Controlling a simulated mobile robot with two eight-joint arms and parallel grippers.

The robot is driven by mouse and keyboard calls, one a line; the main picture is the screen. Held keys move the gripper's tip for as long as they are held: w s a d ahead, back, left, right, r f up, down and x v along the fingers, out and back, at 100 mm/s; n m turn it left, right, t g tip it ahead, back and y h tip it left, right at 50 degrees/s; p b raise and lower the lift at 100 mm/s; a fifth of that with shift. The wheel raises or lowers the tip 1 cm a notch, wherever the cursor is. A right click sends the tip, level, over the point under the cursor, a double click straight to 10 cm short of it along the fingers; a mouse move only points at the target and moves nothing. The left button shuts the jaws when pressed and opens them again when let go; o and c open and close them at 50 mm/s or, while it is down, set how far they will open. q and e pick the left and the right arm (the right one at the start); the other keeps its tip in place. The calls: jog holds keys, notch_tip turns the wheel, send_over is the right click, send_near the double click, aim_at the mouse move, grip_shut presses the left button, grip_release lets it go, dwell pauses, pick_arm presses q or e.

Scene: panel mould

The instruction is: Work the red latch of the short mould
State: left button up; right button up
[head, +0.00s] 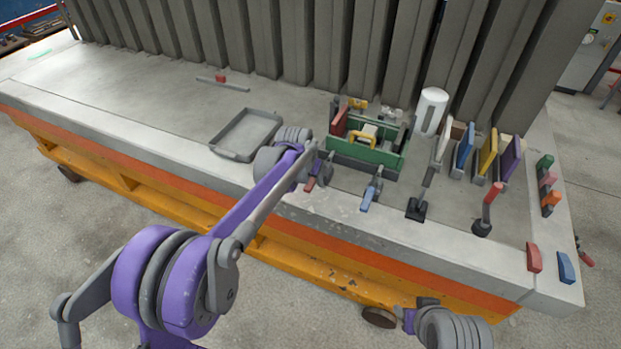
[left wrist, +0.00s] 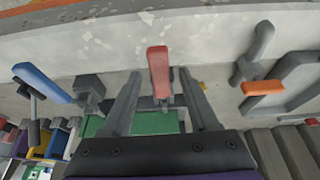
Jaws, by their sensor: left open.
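The red latch (head: 311,184) has a short red handle and lies near the front edge of the bench, at the left front of the green mould (head: 345,148). In the left wrist view the red handle (left wrist: 158,62) stands between the two fingers of my left gripper (left wrist: 160,88). The fingers are open, with a gap on each side of the handle. In the head view my left gripper (head: 321,170) is right by the latch, and my wrist partly hides that spot. My right gripper cannot be made out.
A blue-handled latch (head: 369,195) is just right of the red one, also seen in the left wrist view (left wrist: 42,82). A grey tray (head: 216,147) lies to the left. Tall grey panels line the back.

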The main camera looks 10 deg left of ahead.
pick_arm(q)
grip_shut()
dwell(1.3)
